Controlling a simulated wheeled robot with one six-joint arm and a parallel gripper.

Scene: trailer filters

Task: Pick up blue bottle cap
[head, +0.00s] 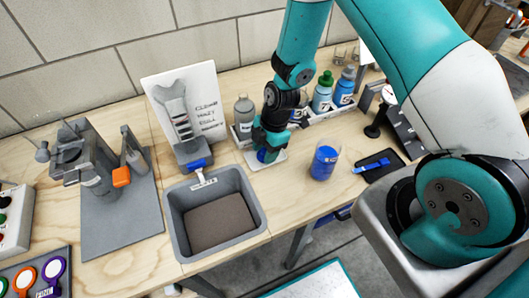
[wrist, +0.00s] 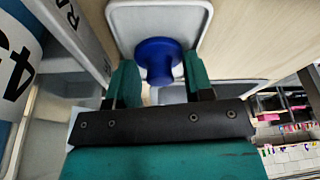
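The blue bottle cap (wrist: 158,58) sits on a small light tray (wrist: 120,18), seen close up in the wrist view. In the head view the cap (head: 264,156) shows partly behind my gripper (head: 270,150). My gripper (wrist: 160,78) is open, with one green finger on each side of the cap. The right finger is very close to the cap's edge; I cannot tell whether it touches. The cap's lower side is hidden.
Bottles stand in racks behind, including a grey one (head: 243,112), a green-capped one (head: 323,92) and a blue-capped one (head: 345,86). A blue-filled jar (head: 324,163) stands to the right. A grey bin (head: 254,217) is in front. A black tray (head: 381,165) lies further right.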

